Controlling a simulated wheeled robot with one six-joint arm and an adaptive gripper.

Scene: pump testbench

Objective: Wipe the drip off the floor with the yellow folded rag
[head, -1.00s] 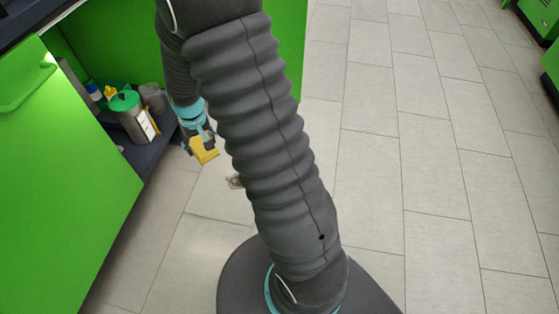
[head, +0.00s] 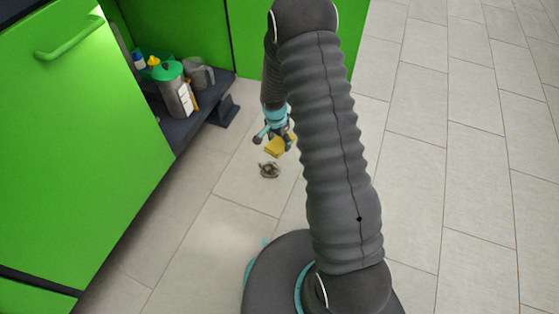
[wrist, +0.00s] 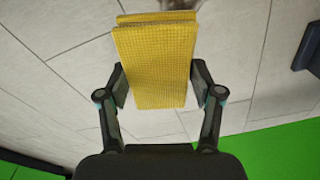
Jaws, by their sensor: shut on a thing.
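The yellow folded rag (wrist: 152,65) is between the two fingers of my gripper (wrist: 157,88) in the wrist view, and my gripper is shut on it. In the head view the rag (head: 275,147) shows under my gripper (head: 274,135), low near the floor. Whether the rag touches the floor I cannot tell. The drip (head: 269,169) is a small dark brownish patch on the light floor tiles, just on the near side of the rag. In the wrist view a blurred dark bit of the drip (wrist: 178,4) shows at the top edge, beyond the rag.
An open green cabinet (head: 80,110) stands at the left. Its dark bottom shelf (head: 200,122) holds a canister with a green lid (head: 173,88), a grey jug (head: 200,75) and small bottles. Tiled floor (head: 440,150) is clear at the right.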

